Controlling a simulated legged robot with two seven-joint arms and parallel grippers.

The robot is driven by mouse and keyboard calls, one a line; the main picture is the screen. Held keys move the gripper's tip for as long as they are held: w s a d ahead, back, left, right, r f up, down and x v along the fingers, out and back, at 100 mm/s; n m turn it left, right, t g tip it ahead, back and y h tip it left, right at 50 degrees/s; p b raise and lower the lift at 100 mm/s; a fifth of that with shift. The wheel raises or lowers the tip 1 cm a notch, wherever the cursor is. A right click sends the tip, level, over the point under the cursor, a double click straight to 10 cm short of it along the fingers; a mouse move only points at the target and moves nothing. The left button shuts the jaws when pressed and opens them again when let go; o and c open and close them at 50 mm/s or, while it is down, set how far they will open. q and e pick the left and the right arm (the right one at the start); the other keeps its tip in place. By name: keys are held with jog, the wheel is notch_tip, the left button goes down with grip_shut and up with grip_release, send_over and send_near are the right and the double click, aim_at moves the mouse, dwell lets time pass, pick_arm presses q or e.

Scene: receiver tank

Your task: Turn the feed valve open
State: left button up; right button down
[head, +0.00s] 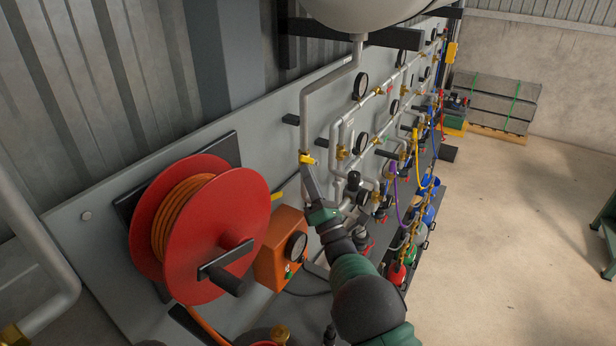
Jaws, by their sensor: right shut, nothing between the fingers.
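The feed valve appears to be the brass valve with a yellow handle (307,159) on the grey vertical pipe (306,115) that comes down from the tank (365,12). The handle sticks out sideways, across the pipe. My right gripper (307,172) is shut and empty, reaching up from below. Its tips are just under the handle in the picture; I cannot tell whether they touch it. My left gripper is out of view.
A red hose reel (215,215) with orange hose stands out from the panel at left. An orange box (272,262) with a gauge sits close to my right forearm. More pipes, gauges and valves fill the panel to the right.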

aim_at(307, 158)
jog(key=shift+r, duration=0.2)
jog(key=shift+r+m+h, duration=0.15)
jog(key=shift+m+h, duration=0.35)
jog(key=shift+m, duration=0.1)
jog(key=r+m+h, duration=0.1)
jog(key=m, duration=0.1)
jog(key=r+m+g+h+p, duration=0.1)
jog(key=m, duration=0.1)
jog(key=shift+w+d+r+h, duration=0.15)
jog(key=shift+w+r+h, duration=0.05)
jog(key=shift+h, duration=0.2)
jog(key=m+g, duration=0.1)
jog(key=w+d+r+m+g+h, duration=0.1)
jog(key=m, duration=0.1)
jog(key=w+r+m+g+h+p, duration=0.1)
jog(key=shift+w+d+r+m, duration=0.1)
jog(key=shift+d+r+m, duration=0.1)
jog(key=shift+d+m, duration=0.2)
jog(key=shift+w+r, duration=0.1)
